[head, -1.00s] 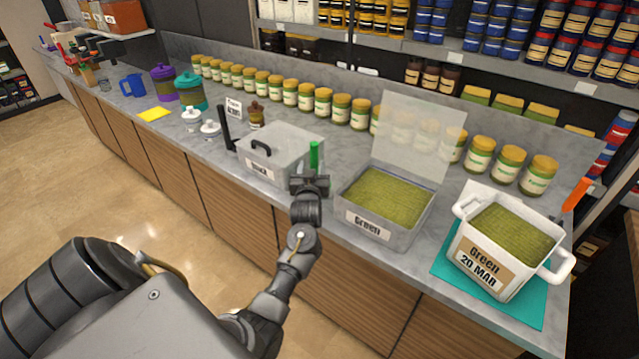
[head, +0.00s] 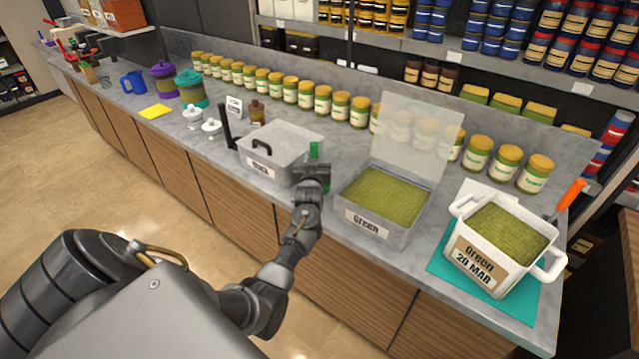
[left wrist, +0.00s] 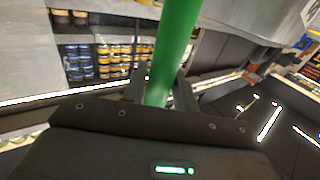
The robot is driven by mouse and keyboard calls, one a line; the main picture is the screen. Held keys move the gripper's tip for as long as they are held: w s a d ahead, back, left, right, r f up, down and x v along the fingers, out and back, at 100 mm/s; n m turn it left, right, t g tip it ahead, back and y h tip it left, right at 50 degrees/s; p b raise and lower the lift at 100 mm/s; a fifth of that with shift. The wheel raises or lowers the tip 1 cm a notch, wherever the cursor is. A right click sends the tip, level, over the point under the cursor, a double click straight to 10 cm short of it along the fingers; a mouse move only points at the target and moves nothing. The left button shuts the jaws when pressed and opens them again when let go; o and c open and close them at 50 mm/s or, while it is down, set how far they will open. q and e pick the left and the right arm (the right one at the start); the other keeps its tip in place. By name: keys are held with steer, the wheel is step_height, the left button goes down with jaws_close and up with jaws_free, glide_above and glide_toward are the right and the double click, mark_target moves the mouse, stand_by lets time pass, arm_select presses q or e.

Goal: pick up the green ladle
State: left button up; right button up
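In the left wrist view the green handle (left wrist: 172,52) runs between the two fingers of my left gripper (left wrist: 161,88). The fingers lie close on both sides of it; whether they press on it I cannot tell. The ladle's lower end is hidden. My right gripper is not in view.
The open clear box of green grains (head: 372,228) stands close at right. A white pot (head: 463,262) sits on a teal mat (head: 437,266). Jars line the counter's back.

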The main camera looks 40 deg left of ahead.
arm_select(q)
jaws_close()
